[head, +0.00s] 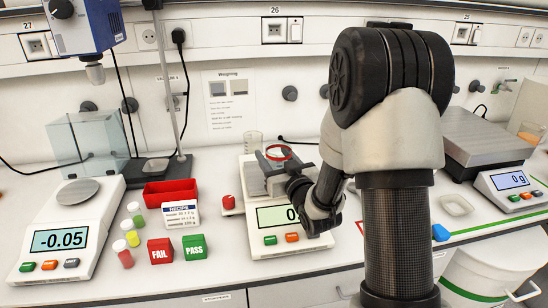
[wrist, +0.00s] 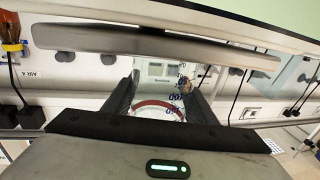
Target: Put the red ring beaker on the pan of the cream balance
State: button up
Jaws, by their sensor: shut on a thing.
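The red ring beaker (head: 278,153) is clear glass with a red band. It is between the fingers of my gripper (head: 274,161), which is shut on it. In the wrist view, its red ring (wrist: 158,104) and blue markings show between the two dark fingers (wrist: 158,98). The cream balance (head: 259,243) stands in the middle of the bench, below my gripper. Its display reads 0, partly covered by my arm. My gripper and arm hide most of its pan, so I cannot tell whether the beaker touches it.
Another clear beaker (head: 253,141) stands just behind my gripper. A white balance (head: 65,245) reading -0.05 is at left. A red tray (head: 170,192), recipe card (head: 181,212), small vials and FAIL and PASS blocks (head: 194,246) lie between. A large grey scale (head: 480,135) is at right.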

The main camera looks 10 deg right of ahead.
jog(key=shift+f, duration=0.15)
jog(key=o, duration=1.1)
